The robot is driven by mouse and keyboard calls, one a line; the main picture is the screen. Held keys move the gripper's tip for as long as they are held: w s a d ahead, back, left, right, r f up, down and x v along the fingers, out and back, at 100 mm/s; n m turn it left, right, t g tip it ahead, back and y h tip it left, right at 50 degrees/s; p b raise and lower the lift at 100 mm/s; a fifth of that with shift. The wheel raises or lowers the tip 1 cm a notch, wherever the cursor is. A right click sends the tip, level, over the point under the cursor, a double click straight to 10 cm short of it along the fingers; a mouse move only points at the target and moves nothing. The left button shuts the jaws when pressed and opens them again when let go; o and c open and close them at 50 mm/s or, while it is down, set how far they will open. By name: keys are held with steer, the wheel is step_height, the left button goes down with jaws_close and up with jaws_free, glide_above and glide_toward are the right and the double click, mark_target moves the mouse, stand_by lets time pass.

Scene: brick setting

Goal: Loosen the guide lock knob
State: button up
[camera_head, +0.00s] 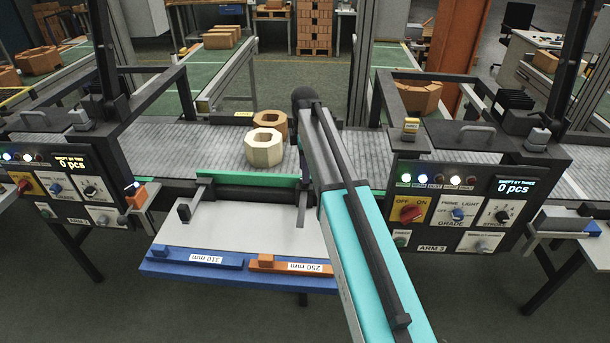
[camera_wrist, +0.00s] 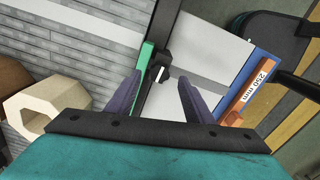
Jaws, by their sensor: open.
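In the wrist view, a small black knob (camera_wrist: 162,75) with a white mark sits beside the green guide rail (camera_wrist: 147,62), on a dark mount. It appears to be the guide lock knob. My gripper (camera_wrist: 159,74) is open, with its two purple fingers apart on either side of the knob in the picture. I see nothing between them in their grip, and contact cannot be told. In the head view, the green guide rail (camera_head: 245,180) runs along the conveyor's near edge. Dark fittings stand there at left (camera_head: 184,212) and right (camera_head: 302,207). My arm hides my gripper in that view.
Two octagonal bricks, pale (camera_head: 264,148) and brown (camera_head: 270,124), stand on the grey conveyor (camera_head: 210,150). A blue 310 mm bar (camera_head: 170,254) and an orange 250 mm bar (camera_head: 262,262) lie on the front shelf. Control panels stand left (camera_head: 75,185) and right (camera_head: 455,205).

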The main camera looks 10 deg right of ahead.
step_height(320, 180, up, 11)
steer(key=b, duration=0.2)
steer(key=shift+f, duration=0.15)
stand_by(0.6)
